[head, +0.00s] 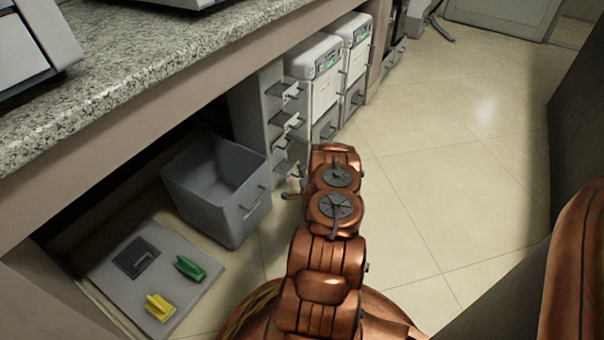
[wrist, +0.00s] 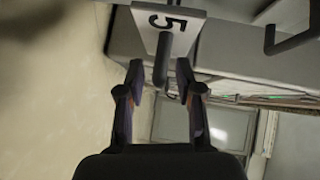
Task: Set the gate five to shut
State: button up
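Gate five (wrist: 150,20) is a pale plate marked with a black 5 at the top of the wrist view. A dark grey bar-like handle (wrist: 161,62) stands out from it. My gripper (wrist: 159,70) is open, with one finger on each side of the handle's end. A gap shows between each finger and the handle. In the head view, a grey rack (head: 270,110) carries several small gates with dark handles. My copper arm reaches toward its lower part and hides some of it. I cannot read the gate numbers there, nor tell how far gate five stands open.
A grey bin (head: 215,200) stands on the floor left of my arm. A grey board (head: 115,275) with a green clip (head: 190,267) and a yellow clip (head: 159,307) lies nearer. White machines (head: 318,85) stand beyond the rack under the granite counter (head: 130,75). The tiled floor right is clear.

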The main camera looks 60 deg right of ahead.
grip_shut()
dwell(0.3)
